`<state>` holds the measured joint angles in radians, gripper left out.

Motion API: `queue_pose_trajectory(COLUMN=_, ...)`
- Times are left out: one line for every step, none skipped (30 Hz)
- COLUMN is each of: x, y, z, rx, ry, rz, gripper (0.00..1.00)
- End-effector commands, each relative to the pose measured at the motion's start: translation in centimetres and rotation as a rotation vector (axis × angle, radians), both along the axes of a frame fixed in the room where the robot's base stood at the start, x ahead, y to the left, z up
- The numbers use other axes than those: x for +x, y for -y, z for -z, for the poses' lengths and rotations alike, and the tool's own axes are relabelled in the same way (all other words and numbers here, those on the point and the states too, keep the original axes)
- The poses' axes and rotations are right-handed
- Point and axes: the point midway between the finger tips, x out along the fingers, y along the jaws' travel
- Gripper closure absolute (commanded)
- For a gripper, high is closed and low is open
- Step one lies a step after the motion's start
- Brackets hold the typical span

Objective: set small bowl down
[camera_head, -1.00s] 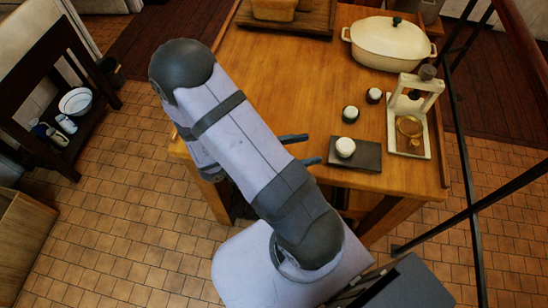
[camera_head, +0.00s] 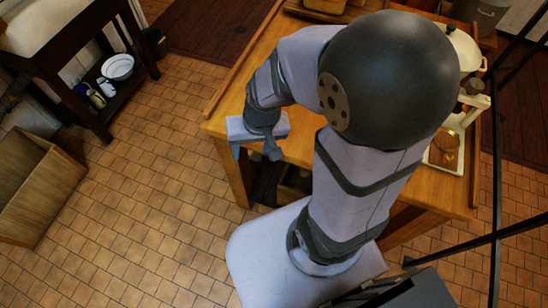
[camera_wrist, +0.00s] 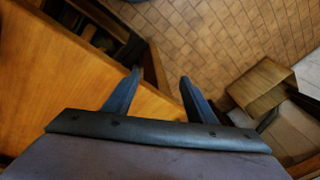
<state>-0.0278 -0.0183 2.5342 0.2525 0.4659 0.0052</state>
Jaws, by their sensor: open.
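My gripper (camera_head: 255,155) is open at the left front edge of the wooden table (camera_head: 236,115). In the wrist view, its two fingers (camera_wrist: 160,76) are spread with nothing between them; the table edge is on the left and the tiled floor beyond. A white bowl with a dark rim (camera_head: 117,67) sits on the lower shelf of a dark stand at the upper left, far from my gripper. No bowl shows on the visible table top. My arm hides much of it, including where small dark-and-white cups stood earlier; I cannot tell which is the small bowl.
The tiles between are clear.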

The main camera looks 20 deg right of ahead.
Motion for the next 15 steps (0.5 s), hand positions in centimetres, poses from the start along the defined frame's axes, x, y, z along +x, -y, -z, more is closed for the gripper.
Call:
queue_pose_trajectory(x=-1.4, y=0.7, z=-0.5, rx=-0.029, ry=-0.033, rz=-0.052, gripper=0.48)
queue_pose_trajectory(x=-2.2, y=1.2, z=-0.7, rx=-0.046, ry=-0.055, rz=-0.08, gripper=0.48)
queue_pose_trajectory(x=-3.1, y=1.7, z=-0.9, rx=-0.068, ry=-0.08, rz=-0.112, gripper=0.48)
queue_pose_trajectory(x=-3.7, y=2.1, z=-1.1, rx=-0.082, ry=-0.097, rz=-0.131, gripper=0.48)
queue_pose_trajectory(x=-4.3, y=2.5, z=-1.2, rx=-0.094, ry=-0.111, rz=-0.147, gripper=0.48)
queue_pose_trajectory(x=-4.8, y=2.9, z=-1.4, rx=-0.109, ry=-0.127, rz=-0.164, gripper=0.48)
queue_pose_trajectory(x=-5.1, y=3.2, z=-1.5, rx=-0.118, ry=-0.136, rz=-0.174, gripper=0.48)
queue_pose_trajectory(x=-5.4, y=3.3, z=-1.5, rx=-0.124, ry=-0.145, rz=-0.181, gripper=0.48)
queue_pose_trajectory(x=-5.6, y=3.5, z=-1.6, rx=-0.131, ry=-0.152, rz=-0.188, gripper=0.48)
queue_pose_trajectory(x=-5.7, y=3.6, z=-1.6, rx=-0.134, ry=-0.154, rz=-0.192, gripper=0.48)
queue_pose_trajectory(x=-5.8, y=3.7, z=-1.6, rx=-0.136, ry=-0.156, rz=-0.193, gripper=0.48)
queue_pose_trajectory(x=-5.8, y=3.7, z=-1.6, rx=-0.137, ry=-0.158, rz=-0.195, gripper=0.48)
queue_pose_trajectory(x=-5.8, y=3.7, z=-1.6, rx=-0.137, ry=-0.158, rz=-0.195, gripper=0.48)
queue_pose_trajectory(x=-5.8, y=3.7, z=-1.6, rx=-0.137, ry=-0.159, rz=-0.194, gripper=0.48)
queue_pose_trajectory(x=-5.8, y=3.7, z=-1.6, rx=-0.137, ry=-0.159, rz=-0.194, gripper=0.48)
